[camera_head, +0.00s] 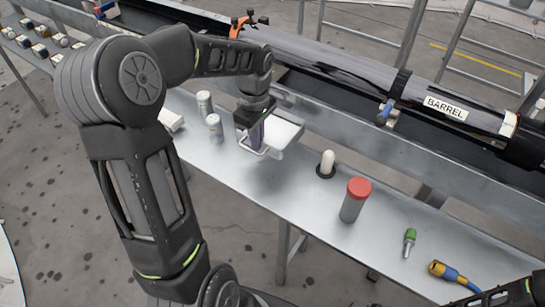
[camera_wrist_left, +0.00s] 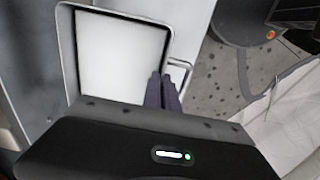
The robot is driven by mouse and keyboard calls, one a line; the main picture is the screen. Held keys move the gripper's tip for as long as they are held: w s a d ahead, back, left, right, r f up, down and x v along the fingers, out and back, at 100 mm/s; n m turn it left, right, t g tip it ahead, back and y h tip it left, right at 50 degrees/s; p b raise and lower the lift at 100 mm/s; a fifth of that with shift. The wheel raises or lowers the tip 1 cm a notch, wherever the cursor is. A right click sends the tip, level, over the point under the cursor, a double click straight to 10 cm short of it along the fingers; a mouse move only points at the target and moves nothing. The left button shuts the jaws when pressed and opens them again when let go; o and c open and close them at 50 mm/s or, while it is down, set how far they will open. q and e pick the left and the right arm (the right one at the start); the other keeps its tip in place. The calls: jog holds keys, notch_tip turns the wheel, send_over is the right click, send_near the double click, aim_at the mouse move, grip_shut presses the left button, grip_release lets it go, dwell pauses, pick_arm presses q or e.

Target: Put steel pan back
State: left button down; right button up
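The steel pan (camera_head: 285,133) is a shallow square pan with a pale inside and a wire loop handle, at the middle of the metal bench in the head view. It also shows in the left wrist view as a white square with a grey rim (camera_wrist_left: 118,55). My left gripper (camera_head: 256,140) points down at the pan's handle side. In the left wrist view its dark fingers (camera_wrist_left: 165,92) are close together at the handle, seemingly shut on it. The exact contact is partly hidden. I cannot tell whether the pan touches the bench. My right gripper is not clearly seen.
A long tube marked BARREL (camera_head: 340,70) runs behind.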

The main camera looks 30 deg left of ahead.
pick_arm(q)
jog(key=shift+w+f, duration=0.1)
jog(key=shift+f, duration=3)
jog(key=shift+f, duration=1.9)
jog(key=shift+f, duration=0.2)
jog(key=c, duration=1.7)
grip_release()
jog(key=shift+r, duration=0.15)
